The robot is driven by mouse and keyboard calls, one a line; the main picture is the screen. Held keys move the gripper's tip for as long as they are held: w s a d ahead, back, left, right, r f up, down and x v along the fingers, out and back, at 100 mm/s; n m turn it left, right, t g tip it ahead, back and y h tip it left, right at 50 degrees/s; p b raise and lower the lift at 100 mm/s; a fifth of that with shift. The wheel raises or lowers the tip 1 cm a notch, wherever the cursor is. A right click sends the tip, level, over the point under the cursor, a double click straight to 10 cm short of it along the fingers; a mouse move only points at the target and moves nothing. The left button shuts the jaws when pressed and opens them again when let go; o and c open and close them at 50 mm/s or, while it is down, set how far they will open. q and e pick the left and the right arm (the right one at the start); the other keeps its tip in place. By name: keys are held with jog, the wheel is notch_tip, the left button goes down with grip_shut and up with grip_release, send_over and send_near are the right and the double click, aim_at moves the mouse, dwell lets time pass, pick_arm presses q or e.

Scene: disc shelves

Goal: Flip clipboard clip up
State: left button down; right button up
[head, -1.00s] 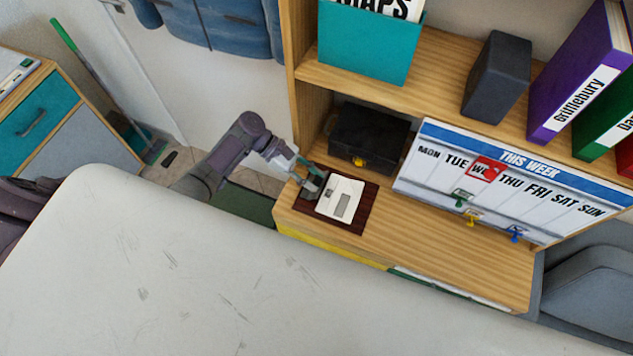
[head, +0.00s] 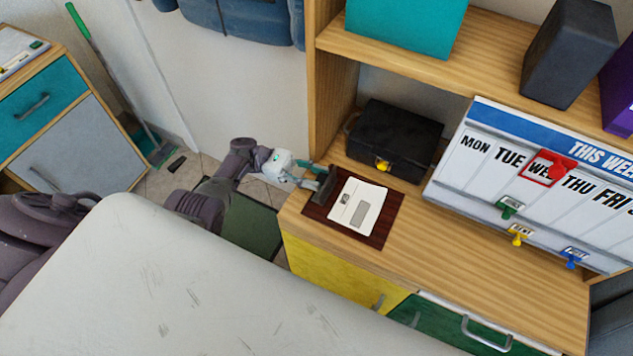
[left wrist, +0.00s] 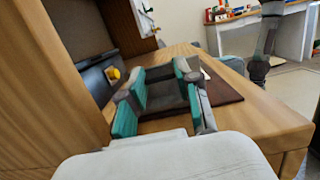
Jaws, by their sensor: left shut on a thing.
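The clipboard is a dark red-brown board (head: 390,220) lying flat on the wooden shelf top, with a white paper (head: 357,204) on it. My left gripper (head: 325,181) is at the board's left end in the head view. It is shut on the dark clip (head: 321,198), which is largely covered by the fingers. The left wrist view shows the teal-padded fingers (left wrist: 163,92) around the dark clip, with the board (left wrist: 221,90) beyond. I cannot tell the clip's exact angle. My right gripper is not in view.
A black case (head: 395,138) with a yellow latch stands behind the board. A weekly planner (head: 545,175) leans at the right. A wooden upright (head: 330,105) rises behind the gripper. The shelf top right of the board is clear.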

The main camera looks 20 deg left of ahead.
pick_arm(q)
jog(key=shift+f+h+b, duration=0.15)
jog(key=shift+h+b, duration=0.15)
dwell(0.4)
jog(key=c, duration=0.8)
grip_release()
notch_tip(320, 180, up, 10)
jog(key=shift+s, duration=0.1)
